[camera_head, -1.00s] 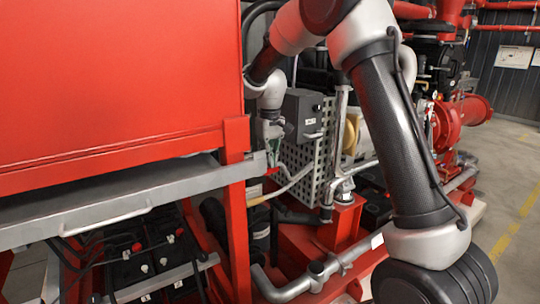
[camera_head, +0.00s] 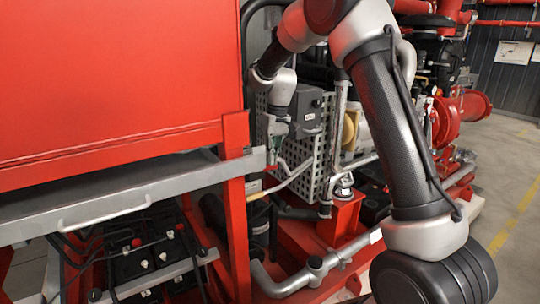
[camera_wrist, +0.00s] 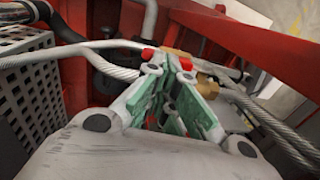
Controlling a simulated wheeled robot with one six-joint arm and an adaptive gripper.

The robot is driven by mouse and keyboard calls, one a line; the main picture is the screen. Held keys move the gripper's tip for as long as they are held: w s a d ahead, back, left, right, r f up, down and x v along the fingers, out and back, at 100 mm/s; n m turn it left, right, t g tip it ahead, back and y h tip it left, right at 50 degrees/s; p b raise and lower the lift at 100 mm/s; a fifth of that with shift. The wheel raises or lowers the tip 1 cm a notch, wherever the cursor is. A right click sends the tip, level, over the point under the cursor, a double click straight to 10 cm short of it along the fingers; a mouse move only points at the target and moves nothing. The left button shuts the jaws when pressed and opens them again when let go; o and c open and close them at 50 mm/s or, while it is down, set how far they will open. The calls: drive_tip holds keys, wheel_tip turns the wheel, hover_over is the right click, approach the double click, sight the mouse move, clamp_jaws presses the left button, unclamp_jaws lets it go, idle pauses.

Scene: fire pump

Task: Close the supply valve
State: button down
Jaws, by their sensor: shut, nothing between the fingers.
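The supply valve shows only in part. In the wrist view its brass body (camera_wrist: 205,84) lies behind my fingers, and small red pieces (camera_wrist: 147,54), which look like its handle, show at the fingertips. The handle's angle is hidden. My gripper (camera_wrist: 168,64) has green-padded fingers that are shut with nothing between them. Its tips are close to the red pieces; I cannot tell whether they touch. In the head view my gripper (camera_head: 273,158) points down beside the red post, and a small red piece (camera_head: 271,170) shows just below its tips.
A braided hose (camera_wrist: 65,52) runs left from the valve, and another (camera_wrist: 265,115) runs right. A perforated metal guard (camera_head: 327,155) and a grey box (camera_head: 310,112) stand to the right of my gripper. The red post (camera_head: 236,135) and grey tray (camera_head: 110,195) are close on the left.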

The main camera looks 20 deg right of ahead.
wheel_tip(320, 180, down, 9)
drive_tip(key=a+g+y, duration=0.2)
drive_tip(key=y, duration=0.5)
drive_tip(key=shift+s+r, duration=0.15)
drive_tip(key=shift+s, duration=0.2)
idle(0.4)
drive_tip(key=shift+a, duration=0.15)
idle(0.5)
